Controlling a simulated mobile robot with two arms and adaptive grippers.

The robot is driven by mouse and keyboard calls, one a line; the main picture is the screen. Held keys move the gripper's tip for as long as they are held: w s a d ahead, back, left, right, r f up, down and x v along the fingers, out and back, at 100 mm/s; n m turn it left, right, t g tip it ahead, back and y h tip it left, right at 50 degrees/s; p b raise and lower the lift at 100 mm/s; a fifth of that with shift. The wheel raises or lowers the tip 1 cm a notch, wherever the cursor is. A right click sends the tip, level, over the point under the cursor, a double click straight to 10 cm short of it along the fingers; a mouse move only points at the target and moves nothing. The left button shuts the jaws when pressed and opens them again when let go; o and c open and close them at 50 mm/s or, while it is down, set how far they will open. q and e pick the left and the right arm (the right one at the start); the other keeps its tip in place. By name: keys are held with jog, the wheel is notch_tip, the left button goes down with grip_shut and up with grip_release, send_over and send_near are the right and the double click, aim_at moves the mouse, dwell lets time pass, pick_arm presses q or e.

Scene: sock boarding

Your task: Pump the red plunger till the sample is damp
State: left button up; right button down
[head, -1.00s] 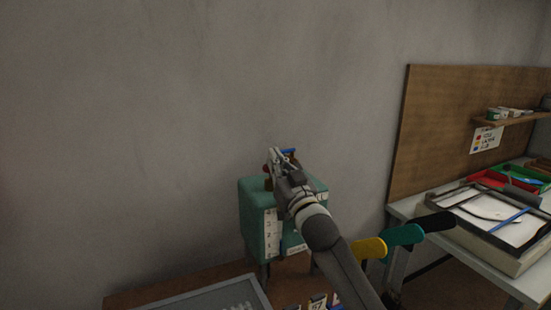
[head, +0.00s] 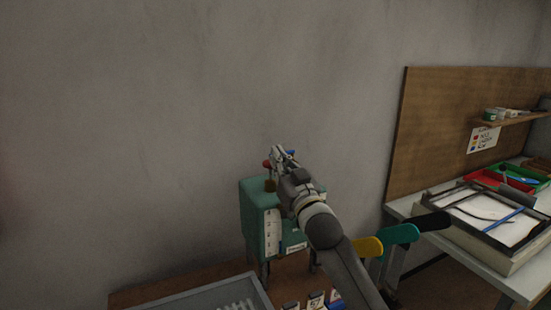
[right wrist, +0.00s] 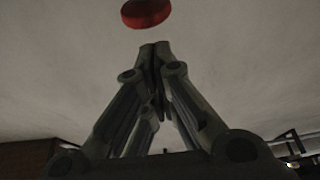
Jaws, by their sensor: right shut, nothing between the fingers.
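The red plunger knob (head: 267,164) shows just left of my right gripper, above a green box (head: 258,222) with a white scale on its front. In the right wrist view the red knob (right wrist: 146,12) is beyond my closed fingertips, with a visible gap in the picture. My right gripper (head: 277,153) is shut and empty above the box top. My right arm covers part of the box's top and right side. I cannot make out the sample. My left gripper is not in view.
Yellow (head: 369,247), teal (head: 398,235) and black (head: 434,221) paddle-like boards stand right of my arm. A white table (head: 515,284) on the right holds a framed tray (head: 490,240). A grey tray (head: 190,302) lies at the front left.

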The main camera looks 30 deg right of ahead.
jog(key=b+v, duration=0.1)
jog(key=v, duration=0.7)
jog(key=shift+b, duration=0.4)
jog(key=shift+w+d, duration=0.1)
